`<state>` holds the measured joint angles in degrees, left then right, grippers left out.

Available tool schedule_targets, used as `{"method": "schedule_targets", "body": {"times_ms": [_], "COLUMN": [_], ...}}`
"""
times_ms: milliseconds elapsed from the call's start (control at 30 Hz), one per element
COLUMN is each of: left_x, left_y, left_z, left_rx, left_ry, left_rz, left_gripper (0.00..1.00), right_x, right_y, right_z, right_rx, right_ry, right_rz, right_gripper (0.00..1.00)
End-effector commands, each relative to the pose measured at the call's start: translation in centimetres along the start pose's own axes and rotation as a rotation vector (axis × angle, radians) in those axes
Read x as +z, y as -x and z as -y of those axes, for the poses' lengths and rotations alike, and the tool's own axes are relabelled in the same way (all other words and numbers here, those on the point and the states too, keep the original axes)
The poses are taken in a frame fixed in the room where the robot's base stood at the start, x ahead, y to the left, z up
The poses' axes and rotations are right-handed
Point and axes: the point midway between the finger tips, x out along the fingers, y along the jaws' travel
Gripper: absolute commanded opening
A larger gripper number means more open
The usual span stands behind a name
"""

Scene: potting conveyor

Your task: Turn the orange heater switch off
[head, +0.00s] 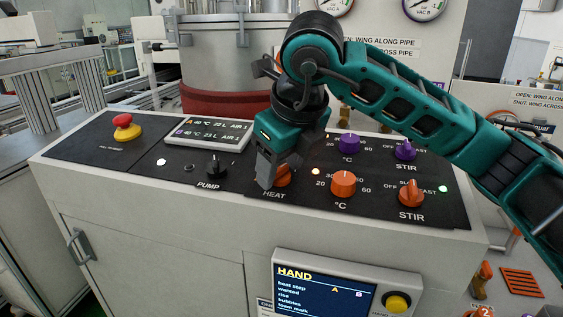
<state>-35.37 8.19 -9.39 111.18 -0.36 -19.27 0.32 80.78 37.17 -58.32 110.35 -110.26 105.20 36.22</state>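The orange heater switch (284,179) is on the dark control panel, above the label HEAT. My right gripper (267,178) points down in front of it and hides most of it, including its pointer. The fingertips are at the switch, but I cannot tell whether they touch it or how far apart they are. My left gripper is not in view.
An orange °C knob (343,184), an orange STIR knob (411,193) and purple knobs (349,143) stand close on the right. The black PUMP knob (216,167), display (209,133) and red emergency button (125,127) are left. A HAND screen (325,294) is below.

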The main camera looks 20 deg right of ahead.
Motion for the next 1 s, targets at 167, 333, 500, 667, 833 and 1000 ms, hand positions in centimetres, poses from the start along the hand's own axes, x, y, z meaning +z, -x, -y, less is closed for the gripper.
{"method": "schedule_targets", "body": {"times_ms": [167, 333, 500, 667, 833, 1000], "left_x": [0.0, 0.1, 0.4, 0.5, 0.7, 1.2], "left_y": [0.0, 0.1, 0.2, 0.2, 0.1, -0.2], "left_z": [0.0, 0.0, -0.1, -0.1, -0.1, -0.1], "left_rx": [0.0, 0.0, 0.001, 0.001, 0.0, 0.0], "left_ry": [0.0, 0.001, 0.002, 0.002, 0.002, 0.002], "left_rz": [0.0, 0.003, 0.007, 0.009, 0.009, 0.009], "left_gripper": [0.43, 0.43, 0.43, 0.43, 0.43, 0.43], "right_x": [0.0, 0.0, 0.0, 0.0, 0.0, 0.0], "right_y": [0.0, 0.1, 0.1, 0.0, 0.0, 0.0], "right_z": [0.0, 0.0, 0.0, 0.0, 0.1, 0.1], "right_rx": [0.0, 0.0, 0.0, 0.002, 0.015, 0.045], "right_ry": [0.0, 0.0, 0.0, 0.007, 0.047, 0.138], "right_rz": [0.0, 0.001, 0.001, 0.001, 0.001, 0.002], "right_gripper": [0.39, 0.23, 0.07, 0.07, 0.07, 0.07]}}
